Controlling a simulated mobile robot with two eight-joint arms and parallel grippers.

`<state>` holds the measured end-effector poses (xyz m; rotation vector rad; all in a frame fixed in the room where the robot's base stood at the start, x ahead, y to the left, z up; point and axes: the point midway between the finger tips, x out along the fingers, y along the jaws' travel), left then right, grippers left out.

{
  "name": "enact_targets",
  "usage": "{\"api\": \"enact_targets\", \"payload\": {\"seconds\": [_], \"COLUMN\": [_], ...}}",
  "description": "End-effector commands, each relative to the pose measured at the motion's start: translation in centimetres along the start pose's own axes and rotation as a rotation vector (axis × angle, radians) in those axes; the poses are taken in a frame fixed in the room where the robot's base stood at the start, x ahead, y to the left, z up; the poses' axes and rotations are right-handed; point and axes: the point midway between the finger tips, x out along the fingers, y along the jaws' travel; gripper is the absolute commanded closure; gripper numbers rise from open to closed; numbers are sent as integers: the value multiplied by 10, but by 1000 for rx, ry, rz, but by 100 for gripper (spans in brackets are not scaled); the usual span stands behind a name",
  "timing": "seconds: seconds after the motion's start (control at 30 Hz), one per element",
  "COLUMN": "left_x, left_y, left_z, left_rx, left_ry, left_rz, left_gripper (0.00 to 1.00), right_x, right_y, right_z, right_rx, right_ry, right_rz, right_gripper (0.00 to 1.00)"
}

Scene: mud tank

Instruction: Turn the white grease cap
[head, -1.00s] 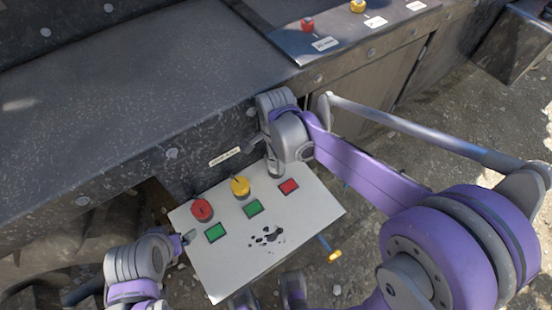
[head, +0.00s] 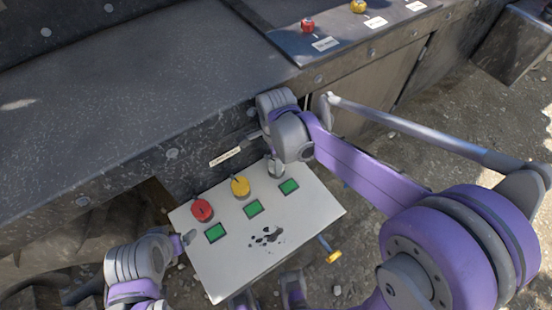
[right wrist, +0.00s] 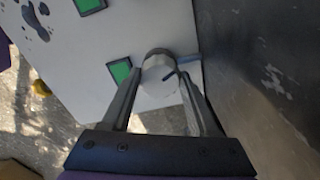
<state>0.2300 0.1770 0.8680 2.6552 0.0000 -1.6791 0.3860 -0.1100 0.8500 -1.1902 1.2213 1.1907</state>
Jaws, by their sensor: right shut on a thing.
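The white grease cap (right wrist: 158,72) stands on the white panel (head: 225,277), at the panel's right rear corner. It also shows in the head view (head: 275,171), partly hidden by my right gripper. My right gripper (right wrist: 160,65) is shut on the cap, with one finger on each side. A dark pointer sticks out from the cap's edge. The red cap (head: 202,211) and the yellow cap (head: 240,187) stand in a row with it. The three square lights (head: 215,232) in front of the caps are all green. My left gripper (head: 188,238) is at the panel's left edge, its opening unclear.
The dark tank wall (head: 215,170) rises right behind the panel, with a small label (head: 225,157) on it. A second red knob (head: 308,25) and yellow knob (head: 358,6) are on the tank ledge. A yellow-ended handle (head: 333,257) sticks out at the panel's right side.

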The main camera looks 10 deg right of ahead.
Motion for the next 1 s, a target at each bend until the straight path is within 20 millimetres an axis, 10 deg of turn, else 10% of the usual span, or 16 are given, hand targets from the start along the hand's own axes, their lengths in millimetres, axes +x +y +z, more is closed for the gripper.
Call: {"api": "enact_targets", "payload": {"seconds": [0.2, 0.63, 1.0], "left_x": [0, 0, 0], "left_y": [0, 0, 0], "left_z": [0, 0, 0], "left_rx": [0, 0, 0], "left_ry": [0, 0, 0], "left_rz": [0, 0, 0], "left_gripper": [10, 10, 10], "right_x": [0, 0, 0], "right_y": [0, 0, 1], "right_z": [0, 0, 0], "right_rx": [-1, -66, -516], "right_ry": [0, 0, 0], "right_rz": [-1, 0, 0], "right_gripper": [10, 10, 10]}}
